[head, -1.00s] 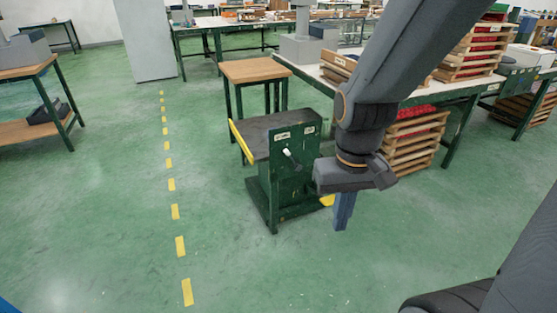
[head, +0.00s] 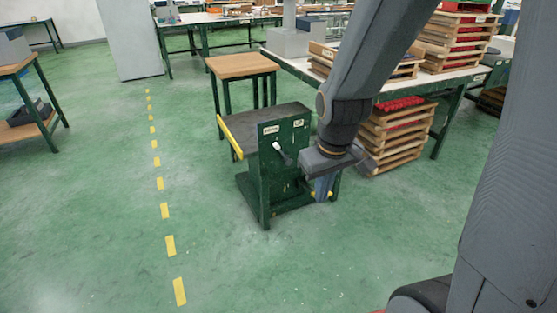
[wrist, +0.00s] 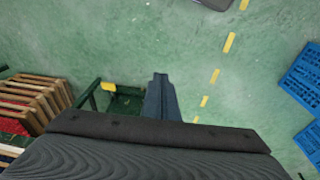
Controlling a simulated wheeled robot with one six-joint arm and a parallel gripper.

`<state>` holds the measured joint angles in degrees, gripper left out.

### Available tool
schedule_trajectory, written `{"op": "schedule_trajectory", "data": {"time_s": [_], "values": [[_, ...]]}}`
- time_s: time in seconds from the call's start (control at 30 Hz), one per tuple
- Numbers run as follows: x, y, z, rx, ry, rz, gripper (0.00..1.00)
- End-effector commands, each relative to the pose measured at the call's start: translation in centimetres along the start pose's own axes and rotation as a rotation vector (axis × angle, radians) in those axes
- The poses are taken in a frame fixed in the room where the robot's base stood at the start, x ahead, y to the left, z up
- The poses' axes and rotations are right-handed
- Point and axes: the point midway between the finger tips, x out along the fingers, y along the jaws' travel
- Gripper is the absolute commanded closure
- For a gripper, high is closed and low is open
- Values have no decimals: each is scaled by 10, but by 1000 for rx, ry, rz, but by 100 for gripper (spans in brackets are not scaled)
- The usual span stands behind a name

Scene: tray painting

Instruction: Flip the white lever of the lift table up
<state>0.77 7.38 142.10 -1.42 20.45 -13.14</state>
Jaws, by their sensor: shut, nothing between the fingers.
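The lift table (head: 262,122) is green with a dark top and a yellow bar along its left edge. Its front panel faces me and carries two small labels. The white lever (head: 278,147) is on that panel, below the left label, its arm slanting down to the right. My gripper (head: 322,192) is shut and empty, pointing down, to the right of and lower than the lever, apart from it. In the wrist view my shut gripper (wrist: 161,82) shows over the floor, with part of the lift table's green frame (wrist: 125,101) to its left. The lever is not visible there.
A wooden-topped stool-like table (head: 242,66) stands behind the lift table. A workbench (head: 300,67) with stacked wooden trays (head: 398,140) is at the right. Blue crates (wrist: 302,75) show in the wrist view. The floor left of the lift table is clear, with a dashed yellow line.

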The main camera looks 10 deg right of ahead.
Motion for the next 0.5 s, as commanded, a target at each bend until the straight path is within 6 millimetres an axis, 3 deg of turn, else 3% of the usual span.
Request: {"op": "schedule_trajectory", "data": {"time_s": [0.03,0.1,0.5], "values": [[24,7,-21,-68,41,14,100],[46,16,-51,-171,109,41,100],[162,57,-202,-748,456,291,100]]}}
